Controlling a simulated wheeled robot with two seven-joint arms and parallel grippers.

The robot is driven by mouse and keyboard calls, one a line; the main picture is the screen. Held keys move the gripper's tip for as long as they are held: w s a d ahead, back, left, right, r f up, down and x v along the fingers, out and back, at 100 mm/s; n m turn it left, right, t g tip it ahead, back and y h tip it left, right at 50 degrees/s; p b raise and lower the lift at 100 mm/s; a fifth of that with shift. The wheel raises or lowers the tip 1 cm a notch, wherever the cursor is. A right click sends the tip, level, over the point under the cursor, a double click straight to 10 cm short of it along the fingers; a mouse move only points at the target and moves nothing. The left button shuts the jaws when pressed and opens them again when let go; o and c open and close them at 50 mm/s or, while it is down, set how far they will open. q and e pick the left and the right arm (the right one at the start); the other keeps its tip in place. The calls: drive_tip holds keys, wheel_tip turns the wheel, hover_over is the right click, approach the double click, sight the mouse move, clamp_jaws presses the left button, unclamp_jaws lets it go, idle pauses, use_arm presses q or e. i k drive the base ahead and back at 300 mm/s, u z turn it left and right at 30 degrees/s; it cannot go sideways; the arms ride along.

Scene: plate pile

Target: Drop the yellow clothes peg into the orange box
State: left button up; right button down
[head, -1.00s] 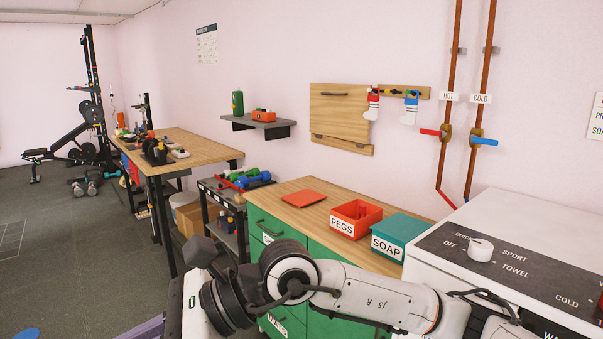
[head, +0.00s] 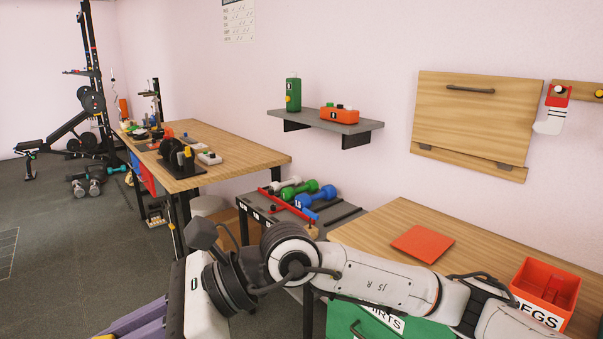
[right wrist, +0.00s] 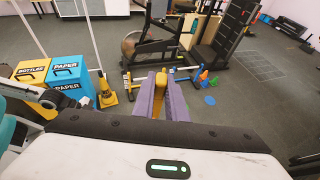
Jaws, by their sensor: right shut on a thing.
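The orange box (head: 543,287), labelled PEGS, stands open on the wooden counter at the lower right of the head view. My right gripper (right wrist: 162,88) has purple fingers, shut on the yellow clothes peg (right wrist: 161,79), which shows between the fingertips in the right wrist view. In the head view the purple fingers of my right gripper (head: 138,322) are at the bottom left edge, far from the box. My left gripper is not in view.
An orange flat lid (head: 422,243) lies on the counter (head: 375,232), left of the box. A rack with dumbbells (head: 315,194) and a workbench (head: 215,150) stand farther left.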

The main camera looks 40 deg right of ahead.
sight(534, 291)
drive_tip(key=i, duration=0.15)
drive_tip(key=z, duration=1.15)
drive_tip(key=i, duration=1.25)
drive_tip(key=z, duration=1.8)
